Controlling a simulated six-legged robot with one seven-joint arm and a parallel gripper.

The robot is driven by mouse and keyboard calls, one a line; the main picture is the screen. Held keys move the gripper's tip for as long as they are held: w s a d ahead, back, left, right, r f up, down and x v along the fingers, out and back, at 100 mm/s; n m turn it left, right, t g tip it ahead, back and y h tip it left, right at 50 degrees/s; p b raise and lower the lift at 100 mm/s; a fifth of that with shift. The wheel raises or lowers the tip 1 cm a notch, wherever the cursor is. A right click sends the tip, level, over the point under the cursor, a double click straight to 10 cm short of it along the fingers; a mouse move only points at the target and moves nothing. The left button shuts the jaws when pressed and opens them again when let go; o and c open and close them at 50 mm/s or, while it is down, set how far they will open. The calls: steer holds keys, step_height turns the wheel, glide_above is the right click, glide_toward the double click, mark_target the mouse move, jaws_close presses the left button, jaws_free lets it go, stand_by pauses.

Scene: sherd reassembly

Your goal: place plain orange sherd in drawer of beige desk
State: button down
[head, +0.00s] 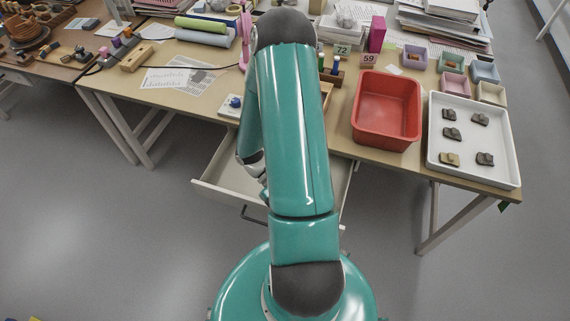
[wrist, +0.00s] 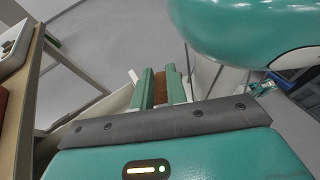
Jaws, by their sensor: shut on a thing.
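The beige desk (head: 215,100) has its pale drawer (head: 215,190) pulled open below the front edge. My arm hides the middle of the drawer in the head view. My gripper (wrist: 163,88) shows in the wrist view, with its green fingers shut on a small brown-orange piece, the plain orange sherd (wrist: 171,72). Most of the sherd is hidden by the fingers. A pale drawer edge (wrist: 115,102) shows just beside the fingers; I cannot tell if the sherd is inside the drawer.
A red bin (head: 388,108) and a white tray (head: 505,160) with several dark sherds stand on the desk at the right. Small coloured boxes (head: 453,62) stand behind them. A darker table (head: 60,62) adjoins at the left. The grey floor in front is clear.

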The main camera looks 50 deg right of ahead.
steer(key=w+a+m+t+y, duration=0.2)
steer(key=w+m+t+y, duration=0.1)
steer(key=m+t+y, duration=0.5)
steer(key=w+a+m+t+y, duration=0.2)
steer(key=m+t+y, duration=0.3)
steer(key=m, duration=0.5)
steer(key=w+d+m+t+h, duration=0.4)
steer(key=d+m+t+h, duration=0.5)
steer(key=d+m+t, duration=0.45)
steer(key=shift+n+h, duration=0.25)
steer(key=shift+h, duration=0.05)
steer(key=w+f, duration=0.2)
steer(key=w, duration=0.2)
steer(key=w+a+f, duration=0.1)
steer(key=w+f, duration=0.2)
steer(key=w, duration=0.1)
steer(key=w+f, duration=0.3)
steer(key=w, duration=0.2)
steer(key=shift+a+f, duration=0.15)
steer(key=shift+a, duration=0.25)
steer(key=shift+w+f, duration=0.1)
steer(key=shift+f, duration=0.15)
steer(key=shift+w+a+f, duration=0.1)
steer(key=shift+w+f, duration=0.05)
steer(key=shift+f, duration=0.75)
steer(key=shift+w+f, duration=0.1)
steer(key=shift+f, duration=0.75)
steer(key=shift+f, duration=0.1)
